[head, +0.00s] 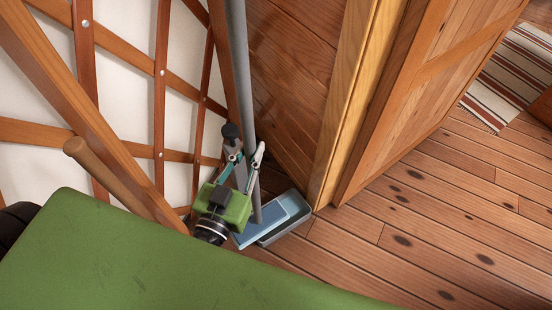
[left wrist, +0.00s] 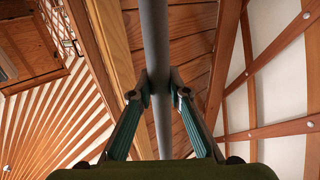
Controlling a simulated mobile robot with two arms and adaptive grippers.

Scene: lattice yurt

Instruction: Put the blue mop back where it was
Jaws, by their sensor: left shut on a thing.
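The blue mop has a long grey pole (head: 239,60) and a flat blue head (head: 258,234) low in the corner. The pole stands nearly upright. The head is over or in a shallow grey-blue tray (head: 290,231) on the floor; I cannot tell whether it rests on the bottom. My left gripper (head: 245,158) is shut on the pole, above the head. In the left wrist view the pole (left wrist: 154,50) runs between the two teal-padded fingers (left wrist: 160,95). My green gripper body hides part of the head and tray. My right gripper is not in view.
A lattice wall (head: 130,55) with white cloth stands left and a wooden panel (head: 290,70) behind the pole. A wooden post (head: 343,100) and door (head: 400,100) stand right of the tray. A brown rod (head: 115,180) is at left. Plank floor (head: 420,240) is clear at right.

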